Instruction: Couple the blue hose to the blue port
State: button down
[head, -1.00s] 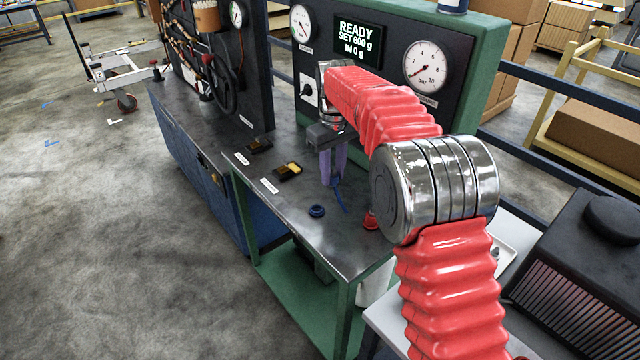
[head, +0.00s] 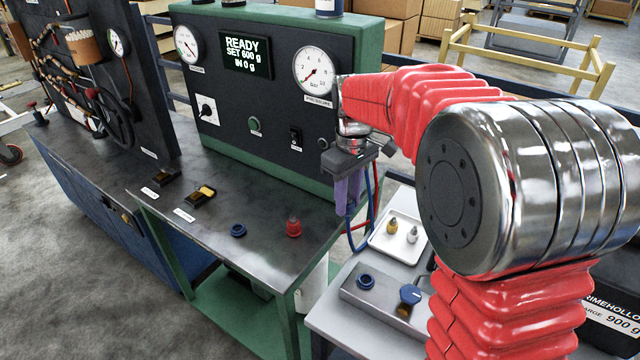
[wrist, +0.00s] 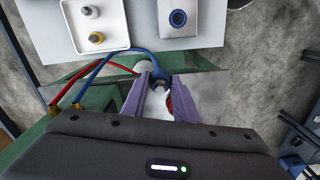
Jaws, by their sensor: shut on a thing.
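My gripper (head: 346,207) is shut on the end of the blue hose (head: 352,238) and holds it in the air past the right end of the bench. In the wrist view the hose (wrist: 110,54) loops from a brass fitting at the left to a dark blue end between the purple fingers (wrist: 160,84). The blue port (head: 366,282) is a blue ring on top of a grey metal block at the lower middle. In the wrist view this port (wrist: 179,18) lies ahead of my fingertips, a little to the right, apart from the hose end.
A blue knob (head: 410,294) sits on the same block. A white tray (head: 397,240) with two small fittings stands behind it. A red hose (wrist: 72,77) runs beside the blue one. A blue ring (head: 238,230) and a red cap (head: 294,227) are on the bench (head: 160,228).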

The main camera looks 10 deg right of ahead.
jog(key=s+d+f+n, duration=0.2)
jog(key=s+d+f, duration=0.1)
jog(key=s+f, duration=0.4)
jog(key=shift+s+d+n, duration=0.4)
jog(key=shift+s, duration=1)
jog(key=shift+f, duration=0.15)
jog(key=shift+f, duration=2.85)
jog(key=shift+f, duration=0.4)
jog(key=c, duration=1.3)
grip_release()
jog(key=shift+c, duration=0.2)
